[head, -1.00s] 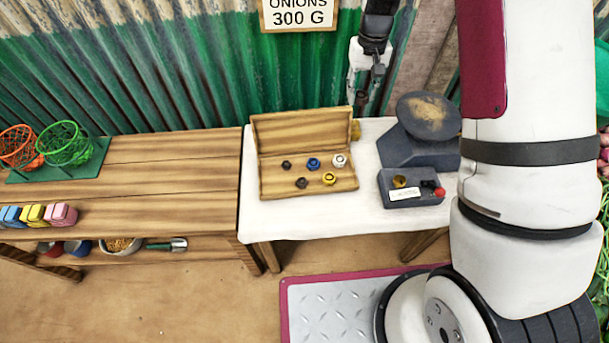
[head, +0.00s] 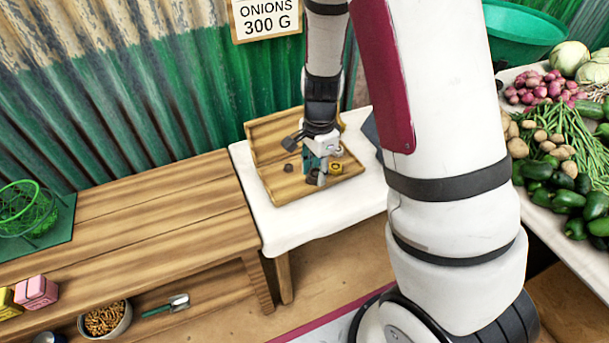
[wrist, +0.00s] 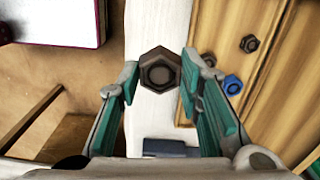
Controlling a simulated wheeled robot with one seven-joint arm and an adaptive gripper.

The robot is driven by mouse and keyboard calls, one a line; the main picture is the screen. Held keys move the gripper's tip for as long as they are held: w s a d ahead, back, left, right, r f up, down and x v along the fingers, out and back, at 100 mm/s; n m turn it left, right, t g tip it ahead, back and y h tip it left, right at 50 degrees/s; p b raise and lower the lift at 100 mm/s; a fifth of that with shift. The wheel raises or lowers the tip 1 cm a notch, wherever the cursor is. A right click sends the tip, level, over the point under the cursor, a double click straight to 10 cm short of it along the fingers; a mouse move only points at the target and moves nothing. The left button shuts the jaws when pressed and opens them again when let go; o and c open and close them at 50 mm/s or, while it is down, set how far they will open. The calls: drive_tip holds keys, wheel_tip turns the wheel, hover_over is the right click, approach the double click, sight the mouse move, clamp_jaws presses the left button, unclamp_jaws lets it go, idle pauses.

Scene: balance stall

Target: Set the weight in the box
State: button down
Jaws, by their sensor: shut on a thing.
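The weight, a dark brown hexagonal piece with a round recess (wrist: 159,80), is held between the fingertips of my gripper (wrist: 161,71) in the wrist view. In the head view my gripper (head: 316,176) is over the front part of the open wooden box (head: 283,192). The wrist view shows the box (wrist: 222,30) to the right of the held weight. In the box are a small dark weight (wrist: 249,43), another dark piece (wrist: 208,60) and a blue weight (wrist: 232,85). My gripper hides part of the box.
The white-topped table (head: 270,228) has free room in front of the box. A wooden bench (head: 150,215) stands to the left, with a green basket (head: 30,208). A dark scale edge (head: 371,131) shows at the right, partly hidden by my arm. Vegetables (head: 560,150) lie far right.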

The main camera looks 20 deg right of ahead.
drive_tip(key=s+d+f+m+b, duration=0.2)
drive_tip(key=s+f+m+b, duration=0.3)
drive_tip(key=f+m, duration=0.3)
drive_tip(key=m, duration=0.2)
hover_over(285, 189)
drive_tip(key=shift+f+b, duration=0.2)
drive_tip(key=shift+b, duration=0.15)
drive_tip(key=shift+f, duration=1.7)
drive_tip(key=shift+f+b, duration=0.15)
drive_tip(key=shift+b, duration=0.15)
drive_tip(key=c, duration=1.5)
unclamp_jaws()
drive_tip(key=shift+o, duration=0.4)
wheel_tip(285, 189, up, 12)
drive_tip(key=p, duration=0.2)
drive_tip(key=shift+r, duration=0.25)
